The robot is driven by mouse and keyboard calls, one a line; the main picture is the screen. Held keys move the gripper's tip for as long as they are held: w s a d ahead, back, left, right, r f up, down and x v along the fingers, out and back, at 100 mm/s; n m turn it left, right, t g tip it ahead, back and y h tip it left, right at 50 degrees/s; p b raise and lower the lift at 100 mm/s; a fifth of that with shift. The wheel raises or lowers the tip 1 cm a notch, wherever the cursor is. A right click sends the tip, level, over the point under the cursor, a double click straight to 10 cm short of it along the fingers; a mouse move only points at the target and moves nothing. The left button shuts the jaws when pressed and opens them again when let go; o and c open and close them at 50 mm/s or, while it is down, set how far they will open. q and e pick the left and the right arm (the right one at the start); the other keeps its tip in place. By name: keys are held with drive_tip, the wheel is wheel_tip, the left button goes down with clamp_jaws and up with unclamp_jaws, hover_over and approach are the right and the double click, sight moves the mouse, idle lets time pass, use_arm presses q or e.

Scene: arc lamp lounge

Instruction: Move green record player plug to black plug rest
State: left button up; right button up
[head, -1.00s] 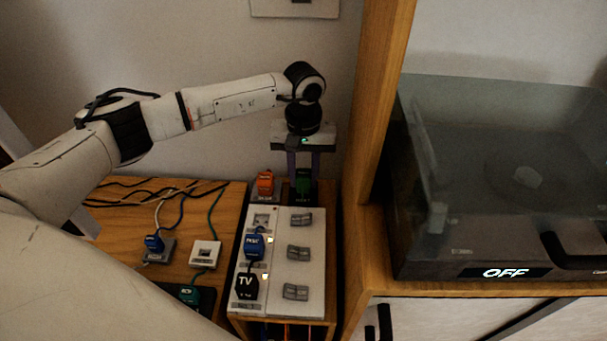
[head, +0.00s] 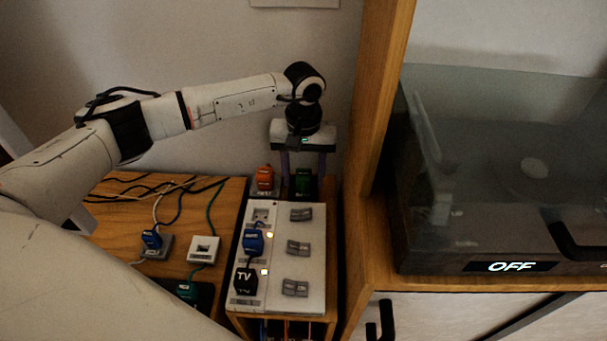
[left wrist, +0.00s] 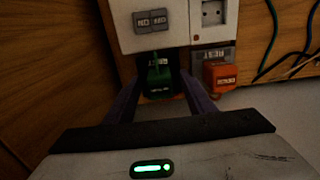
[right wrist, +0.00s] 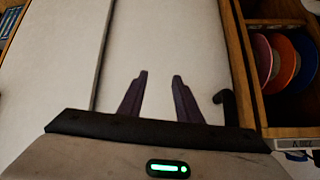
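The green plug (head: 303,181) sits in the dark plug rest (left wrist: 160,94) behind the white power strip (head: 311,228). In the left wrist view the green plug (left wrist: 160,73) is between the fingers of my left gripper (left wrist: 157,82), with a gap on each side. My left gripper (head: 303,170) is open around it from above. My right gripper (right wrist: 160,77) is open and empty in front of a pale cabinet panel, outside the head view. The record player (head: 500,210) at the right displays OFF.
An orange plug (head: 264,178) stands close to the left of the green plug. A blue plug (head: 253,242) and a black TV plug (head: 246,281) are in the strip. A teal plug (head: 187,291) and loose cables lie left. A wooden post (head: 380,100) rises close on the right.

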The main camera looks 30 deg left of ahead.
sight(304, 174)
drive_tip(key=shift+s, duration=0.1)
use_arm(q)
drive_tip(key=shift+w+r, duration=0.1)
drive_tip(key=shift+r, duration=0.3)
wheel_tip(304, 174, up, 9)
drive_tip(key=shift+f+p, duration=0.1)
drive_tip(key=shift+p, duration=0.45)
drive_tip(key=shift+r, duration=0.35)
use_arm(e)
drive_tip(key=shift+r, duration=0.7)
